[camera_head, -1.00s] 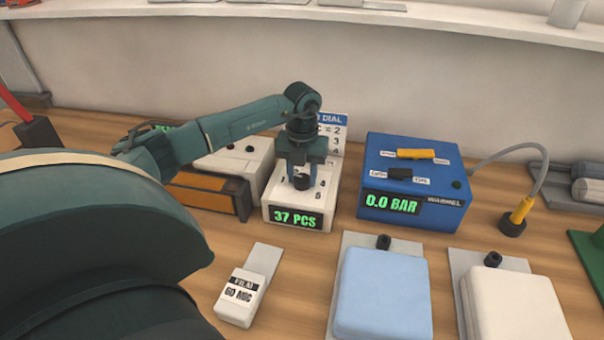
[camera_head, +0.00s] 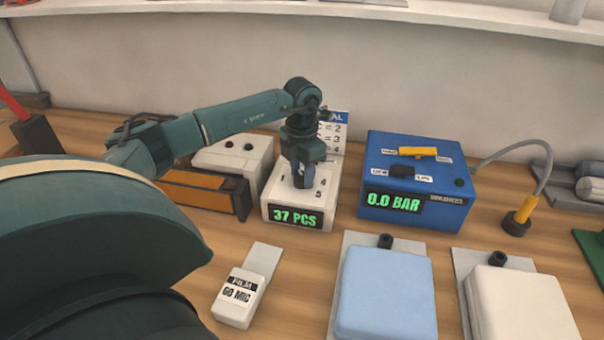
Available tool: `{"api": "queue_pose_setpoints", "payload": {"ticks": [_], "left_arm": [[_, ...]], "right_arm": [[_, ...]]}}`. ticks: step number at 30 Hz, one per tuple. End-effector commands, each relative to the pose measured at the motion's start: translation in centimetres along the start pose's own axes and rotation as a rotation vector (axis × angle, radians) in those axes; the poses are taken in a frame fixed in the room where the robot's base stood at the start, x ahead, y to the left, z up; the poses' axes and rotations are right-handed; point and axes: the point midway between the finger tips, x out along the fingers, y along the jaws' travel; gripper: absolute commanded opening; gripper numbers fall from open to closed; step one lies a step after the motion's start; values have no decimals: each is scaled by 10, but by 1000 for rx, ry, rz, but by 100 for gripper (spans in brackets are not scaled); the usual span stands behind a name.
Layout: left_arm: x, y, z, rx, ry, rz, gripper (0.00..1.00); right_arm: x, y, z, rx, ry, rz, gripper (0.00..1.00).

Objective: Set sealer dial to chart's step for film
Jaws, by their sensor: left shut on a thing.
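The white box (camera_head: 277,211) with a green "37 PCS" display has a numbered dial face on top; the figures 4 and 5 show beside my gripper. My left gripper (camera_head: 302,181) points down onto this face and is shut on the dial knob, which its fingers mostly hide. The pointer's setting cannot be read. The dial chart (camera_head: 338,131) stands behind the box, partly covered by my wrist; rows ending 2, 3 and 4 show. A white film tag (camera_head: 240,297) reading "60 MIC" lies on the bench in front. My right gripper is out of view.
A blue box (camera_head: 415,195) with a "0.0 BAR" display, a yellow lever and a black knob stands to the right. Blue (camera_head: 388,292) and white (camera_head: 520,305) pads lie in front. An orange-and-black unit (camera_head: 205,193) and a white button box (camera_head: 235,157) stand left.

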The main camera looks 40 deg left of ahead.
Motion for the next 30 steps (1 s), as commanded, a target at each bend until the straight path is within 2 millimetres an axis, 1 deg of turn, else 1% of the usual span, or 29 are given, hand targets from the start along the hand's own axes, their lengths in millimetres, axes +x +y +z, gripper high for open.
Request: {"api": "queue_pose_setpoints", "payload": {"ticks": [3, 10, 25, 26, 30], "left_arm": [[-1, 0, 1, 59, -3, 1, 15], [-1, 0, 1, 130, -4, 1, 15], [-1, 0, 1, 149, -4, 1, 15], [-1, 0, 1, 148, -4, 1, 38], [-1, 0, 1, 148, -3, 1, 50]], "right_arm": [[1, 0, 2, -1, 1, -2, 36], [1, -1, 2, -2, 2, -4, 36], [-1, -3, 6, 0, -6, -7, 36], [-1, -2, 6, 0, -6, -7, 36], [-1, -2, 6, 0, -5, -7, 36]]}}
